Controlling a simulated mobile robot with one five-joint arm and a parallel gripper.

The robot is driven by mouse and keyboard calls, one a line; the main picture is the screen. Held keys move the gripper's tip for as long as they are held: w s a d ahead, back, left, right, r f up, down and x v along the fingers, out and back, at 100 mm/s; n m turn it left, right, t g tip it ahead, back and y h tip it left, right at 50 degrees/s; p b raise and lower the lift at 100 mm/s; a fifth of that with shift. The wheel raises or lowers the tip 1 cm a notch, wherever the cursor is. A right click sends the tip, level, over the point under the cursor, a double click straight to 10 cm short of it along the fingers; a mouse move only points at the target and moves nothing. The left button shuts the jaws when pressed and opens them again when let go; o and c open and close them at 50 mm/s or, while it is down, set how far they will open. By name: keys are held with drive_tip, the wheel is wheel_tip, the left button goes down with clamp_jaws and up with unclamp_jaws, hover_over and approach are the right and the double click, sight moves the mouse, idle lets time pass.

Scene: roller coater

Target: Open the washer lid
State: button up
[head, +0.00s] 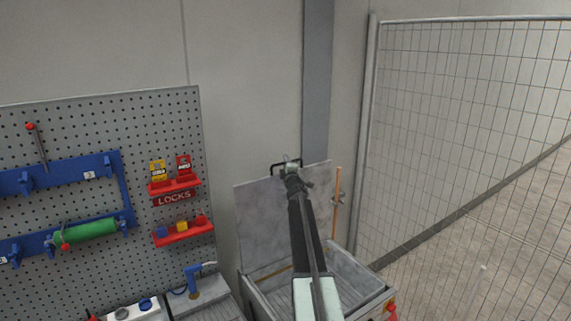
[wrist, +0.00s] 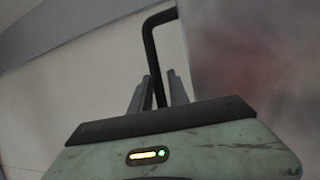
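The washer (head: 357,289) is an open grey metal basin at the lower middle of the head view. Its lid (head: 259,213) is a flat grey panel standing raised at the basin's back, near the wall. A black bar handle (head: 277,167) shows at the lid's top edge; in the wrist view the handle (wrist: 149,45) bends and runs down between my fingers. My gripper (head: 292,165) is at this handle, at the top of the lid. In the wrist view my gripper (wrist: 159,80) has its two grey fingers apart, with a gap showing beside the bar. My arm hides part of the lid and basin.
A pegboard (head: 110,130) with blue racks and a red locks shelf (head: 175,186) is at left. A blue vise-like tool (head: 194,280) stands beside the washer. A wire mesh fence (head: 460,120) closes the right side. An orange stick (head: 337,205) stands right of the lid.

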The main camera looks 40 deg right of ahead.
drive_tip(key=b+v, duration=0.1)
drive_tip(key=v, duration=0.6)
drive_tip(key=shift+s, duration=0.25)
drive_tip(key=shift+a+f, duration=0.1)
